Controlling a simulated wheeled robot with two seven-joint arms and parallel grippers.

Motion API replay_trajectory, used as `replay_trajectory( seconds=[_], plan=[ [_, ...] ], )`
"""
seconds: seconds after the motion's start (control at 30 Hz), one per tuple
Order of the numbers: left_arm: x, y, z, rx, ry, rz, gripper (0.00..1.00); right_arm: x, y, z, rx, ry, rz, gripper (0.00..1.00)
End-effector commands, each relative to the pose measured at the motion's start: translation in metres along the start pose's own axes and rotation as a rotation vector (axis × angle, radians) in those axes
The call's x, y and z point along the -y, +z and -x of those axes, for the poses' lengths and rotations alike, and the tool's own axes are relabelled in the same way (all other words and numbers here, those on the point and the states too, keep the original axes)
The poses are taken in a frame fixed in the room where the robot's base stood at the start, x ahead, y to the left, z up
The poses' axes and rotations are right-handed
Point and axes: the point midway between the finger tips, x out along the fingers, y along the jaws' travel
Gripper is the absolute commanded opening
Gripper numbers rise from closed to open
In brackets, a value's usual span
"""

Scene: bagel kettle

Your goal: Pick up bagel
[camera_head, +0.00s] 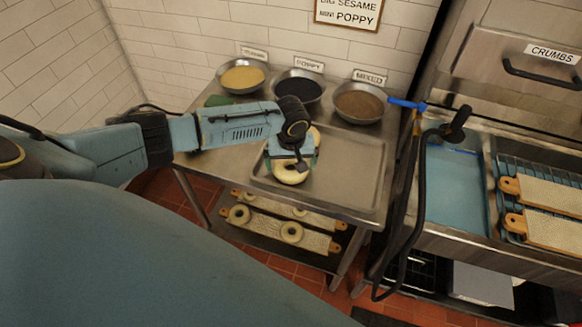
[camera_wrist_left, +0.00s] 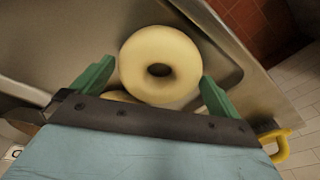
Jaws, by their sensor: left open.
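A pale bagel (camera_head: 290,174) lies in the steel tray (camera_head: 350,190) on the metal table. My left gripper (camera_head: 291,160) is above the bagel with its jaws open. In the left wrist view the bagel (camera_wrist_left: 160,64) sits between and just beyond the two green fingertips (camera_wrist_left: 156,80), one on each side. I cannot tell whether the fingers touch it. Part of a second pale round thing (camera_wrist_left: 120,97) shows behind the gripper's edge; most of it is hidden. My right gripper is not seen.
Bowls of yellow (camera_head: 242,76), black (camera_head: 299,90) and brown (camera_head: 360,104) toppings stand along the back wall. A hose with a blue nozzle (camera_head: 407,103) hangs at the right, by a blue basin (camera_head: 452,190) and boards (camera_head: 548,194). More bagels (camera_head: 291,232) lie on boards on the lower shelf.

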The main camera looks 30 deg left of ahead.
Motion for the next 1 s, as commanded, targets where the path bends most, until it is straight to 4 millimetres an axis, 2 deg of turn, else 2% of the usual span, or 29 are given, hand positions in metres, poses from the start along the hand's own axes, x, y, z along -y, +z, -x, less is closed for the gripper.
replay_trajectory(
  seconds=[0.1, 0.33, 0.57, 0.83, 1.0],
  plan=[
    [0.0, 0.0, -0.008, 0.0, 0.001, 0.0, 1.0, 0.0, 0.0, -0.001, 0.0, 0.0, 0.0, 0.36],
    [0.0, 0.0, -0.008, -0.001, 0.001, -0.001, 0.99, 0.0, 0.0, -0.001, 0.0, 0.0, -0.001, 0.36],
    [0.0, 0.0, -0.008, -0.001, 0.001, 0.0, 0.69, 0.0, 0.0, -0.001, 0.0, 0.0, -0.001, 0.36],
    [-0.001, -0.001, -0.004, -0.002, 0.003, 0.0, 0.69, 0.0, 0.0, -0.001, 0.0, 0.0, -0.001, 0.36],
    [0.0, -0.005, 0.021, -0.004, 0.004, 0.0, 0.69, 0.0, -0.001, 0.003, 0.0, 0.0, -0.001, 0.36]
  ],
)
